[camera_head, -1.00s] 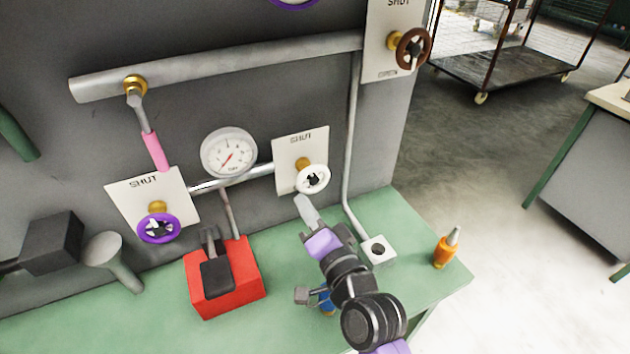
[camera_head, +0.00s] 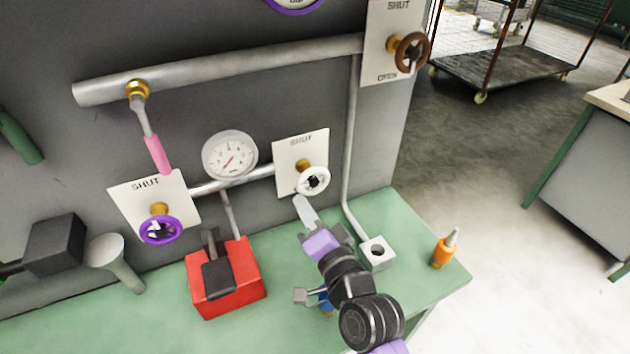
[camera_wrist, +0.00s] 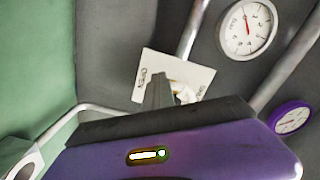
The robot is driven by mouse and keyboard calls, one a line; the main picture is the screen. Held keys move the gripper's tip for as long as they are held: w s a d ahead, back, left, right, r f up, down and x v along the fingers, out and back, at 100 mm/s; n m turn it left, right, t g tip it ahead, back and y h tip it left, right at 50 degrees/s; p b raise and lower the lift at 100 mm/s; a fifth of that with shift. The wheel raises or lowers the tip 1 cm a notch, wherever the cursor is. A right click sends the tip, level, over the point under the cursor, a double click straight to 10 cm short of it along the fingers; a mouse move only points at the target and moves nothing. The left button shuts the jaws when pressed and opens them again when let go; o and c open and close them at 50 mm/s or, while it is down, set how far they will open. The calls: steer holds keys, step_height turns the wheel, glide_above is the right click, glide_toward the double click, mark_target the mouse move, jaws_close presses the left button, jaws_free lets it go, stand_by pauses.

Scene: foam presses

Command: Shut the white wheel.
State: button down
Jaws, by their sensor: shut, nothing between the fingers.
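The white wheel (camera_head: 314,181) sits on a brass stem in front of a pale plate (camera_head: 287,160) lettered SHUT at its top. My gripper (camera_head: 302,203) is just below the wheel, its fingers together and empty, pointing up towards the rim. I cannot tell whether the fingertips touch the rim. In the wrist view the closed fingers (camera_wrist: 160,88) stand in front of the plate (camera_wrist: 203,76) and hide much of the wheel (camera_wrist: 185,94). The letters OPEN show on the plate there.
A purple wheel (camera_head: 160,230), a pink-handled lever (camera_head: 157,153) and a gauge (camera_head: 230,155) are to the left. A brown wheel (camera_head: 411,53) is higher right. A red box (camera_head: 226,282), a grey block with a hole (camera_head: 377,252) and an orange bottle (camera_head: 444,252) stand on the green bench.

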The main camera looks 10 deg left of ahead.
steer(key=shift+s+a+r+p, duration=0.1)
steer(key=shift+a+r+p, duration=0.05)
steer(key=shift+r+p, duration=0.5)
steer(key=shift+s+a+r+p, duration=0.1)
steer(key=shift+r+p, duration=0.4)
steer(key=shift+p, duration=0.2)
steer(key=shift+a+r+p, duration=0.1)
steer(key=shift+r+p, duration=0.55)
steer(key=shift+p, duration=0.25)
steer(key=shift+s+a+p, duration=0.15)
steer(key=shift+p, duration=0.2)
steer(key=v, duration=0.6)
steer(key=shift+s+a+f, duration=0.2)
steer(key=shift+s+a, duration=0.05)
steer(key=shift+a, duration=0.1)
steer(key=shift+f, duration=0.1)
